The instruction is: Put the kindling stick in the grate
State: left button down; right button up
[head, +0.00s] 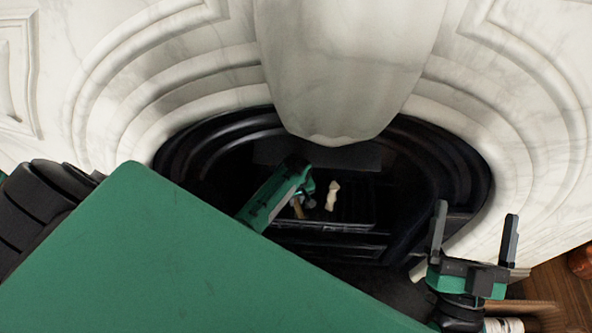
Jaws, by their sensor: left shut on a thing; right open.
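The dark grate (345,226) sits inside the black fireplace opening, its front bars showing. My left gripper (306,197) reaches into the opening above the grate and is shut on a thin brown stick, the kindling stick (298,208), of which only a short piece shows. The rest of the stick is hidden by the gripper and arm. A small pale piece (333,195) is just right of the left gripper, over the dark grate; I cannot tell what it is. My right gripper (475,215) is open and empty, outside the opening at the right.
The white marble surround (510,110) curves around the opening, and a bulging marble piece (345,65) overhangs its middle. Pale, log-like things lie at the lower right, partly behind my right gripper. A reddish round object (581,263) stands on the wooden floor (555,285).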

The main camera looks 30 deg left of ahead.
pick_arm(q)
jog(key=shift+f, duration=0.15)
pick_arm(e)
jog(key=shift+d+r, duration=0.1)
jog(key=shift+r, duration=0.2)
pick_arm(q)
jog(key=shift+f, duration=0.2)
jog(key=c, duration=1.3)
grip_release()
jog(key=shift+f, duration=0.1)
pick_arm(e)
jog(key=shift+s+r+t, duration=0.3)
jog(key=shift+s+r, duration=0.1)
jog(key=shift+s, duration=0.1)
